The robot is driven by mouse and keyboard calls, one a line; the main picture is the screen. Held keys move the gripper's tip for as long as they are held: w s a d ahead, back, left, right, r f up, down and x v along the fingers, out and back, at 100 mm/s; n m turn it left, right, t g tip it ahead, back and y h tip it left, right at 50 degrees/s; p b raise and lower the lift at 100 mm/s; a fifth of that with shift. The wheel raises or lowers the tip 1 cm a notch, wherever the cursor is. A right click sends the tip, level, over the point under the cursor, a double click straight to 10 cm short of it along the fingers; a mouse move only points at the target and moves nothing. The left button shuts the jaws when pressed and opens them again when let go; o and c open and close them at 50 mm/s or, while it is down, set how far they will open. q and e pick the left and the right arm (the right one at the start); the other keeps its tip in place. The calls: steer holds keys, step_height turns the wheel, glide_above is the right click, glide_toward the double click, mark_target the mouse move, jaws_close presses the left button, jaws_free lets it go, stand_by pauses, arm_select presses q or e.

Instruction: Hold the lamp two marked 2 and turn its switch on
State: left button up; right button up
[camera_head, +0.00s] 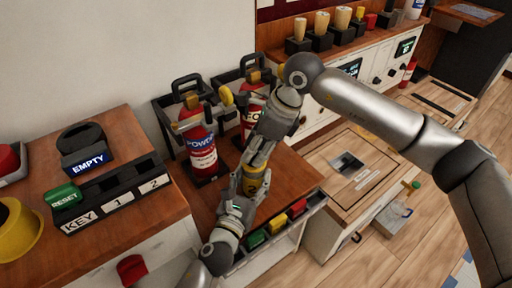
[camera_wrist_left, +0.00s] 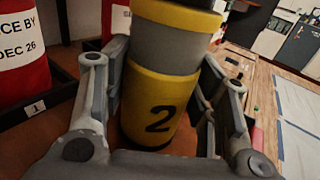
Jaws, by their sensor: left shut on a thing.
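Lamp two is a yellow and grey cylinder (camera_head: 254,176) with a black 2 on its yellow band. It also shows large in the left wrist view (camera_wrist_left: 158,110). My left gripper (camera_head: 248,184) is shut on it, with a finger on either side of the body. My right gripper (camera_head: 263,150) points down at the lamp's upper end from above, close to it. Its fingertips and the lamp's top are largely hidden, so I cannot tell whether they touch. The lamp's switch cannot be made out.
Red canisters (camera_head: 201,150) stand in black holders behind. A key panel (camera_head: 110,200) with a green reset block (camera_head: 64,195) is at left. Green, yellow and red blocks (camera_head: 278,223) line a front rail. A wooden-topped cabinet (camera_head: 335,170) stands at right.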

jaws_close()
steer(key=shift+m, duration=0.5)
steer(key=m+t+h, duration=0.1)
steer(key=m, duration=0.2)
steer(key=shift+s+m+t, duration=0.1)
steer(key=shift+m+t, duration=0.2)
steer(key=shift+m, duration=0.1)
steer(key=m+t+h, duration=0.1)
steer(key=m, duration=0.3)
steer(key=shift+s+a, duration=0.1)
steer(key=m, duration=0.2)
steer(key=m+t+h, duration=0.1)
steer(key=m, duration=0.2)
steer(key=shift+a+h, duration=0.1)
steer(key=shift+h, duration=0.2)
steer(key=shift+m+h, duration=0.8)
steer(key=shift+m, duration=1.2)
